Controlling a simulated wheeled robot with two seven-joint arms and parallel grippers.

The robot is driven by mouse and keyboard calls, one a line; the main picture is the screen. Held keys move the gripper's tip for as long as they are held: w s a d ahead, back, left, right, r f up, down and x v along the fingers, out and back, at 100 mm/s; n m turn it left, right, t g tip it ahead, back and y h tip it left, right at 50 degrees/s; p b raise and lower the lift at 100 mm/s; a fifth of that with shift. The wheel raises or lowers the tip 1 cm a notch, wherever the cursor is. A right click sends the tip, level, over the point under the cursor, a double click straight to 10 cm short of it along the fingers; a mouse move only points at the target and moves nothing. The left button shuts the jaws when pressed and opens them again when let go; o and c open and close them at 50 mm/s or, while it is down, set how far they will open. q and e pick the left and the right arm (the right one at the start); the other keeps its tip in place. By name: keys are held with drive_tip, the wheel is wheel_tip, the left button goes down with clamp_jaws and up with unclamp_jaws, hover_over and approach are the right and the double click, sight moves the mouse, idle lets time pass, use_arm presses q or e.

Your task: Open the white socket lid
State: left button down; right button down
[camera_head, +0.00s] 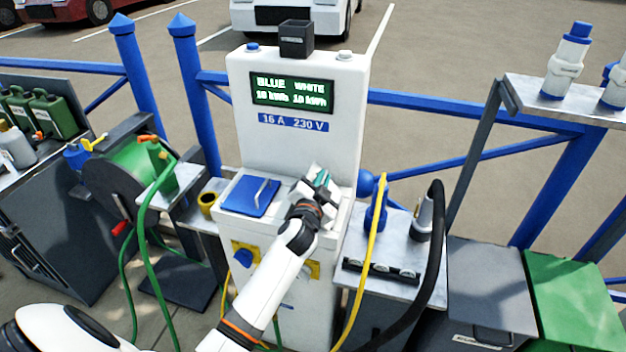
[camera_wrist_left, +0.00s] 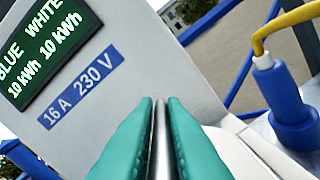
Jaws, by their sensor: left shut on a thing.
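The white charging pedestal (camera_head: 300,150) stands in the middle of the head view. Its sloping top carries a closed blue lid (camera_head: 250,196) with a bar handle on the left. My left gripper (camera_head: 322,181) is over the right half of that top and hides most of what lies there, so the white socket lid's outline cannot be made out. In the left wrist view, the teal fingers (camera_wrist_left: 160,125) are shut on an upright metal bar, the handle (camera_wrist_left: 160,140). My right gripper is not in view.
A blue connector (camera_head: 376,214) with a yellow cable stands close on the right; it also shows in the left wrist view (camera_wrist_left: 292,118). A black cable (camera_head: 439,250) loops beside it. A green hose reel (camera_head: 135,175) is at left. The display panel (camera_head: 291,91) rises behind the gripper.

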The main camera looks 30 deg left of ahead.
use_arm(q)
drive_tip(key=shift+w+d+r+m, duration=0.1)
drive_tip(key=shift+d+m, duration=0.35)
drive_tip(key=shift+d, duration=0.05)
drive_tip(key=shift+w+d+r+m, duration=0.1)
drive_tip(key=shift+d+m, duration=0.35)
drive_tip(key=shift+d, duration=0.05)
drive_tip(key=c, duration=1.5)
unclamp_jaws()
drive_tip(key=shift+s, duration=0.3)
drive_tip(key=b+v, duration=0.1)
drive_tip(key=v, duration=1)
drive_tip(key=shift+s+d+b, duration=0.2)
drive_tip(key=shift+d+b, duration=0.05)
drive_tip(key=shift+b, duration=0.05)
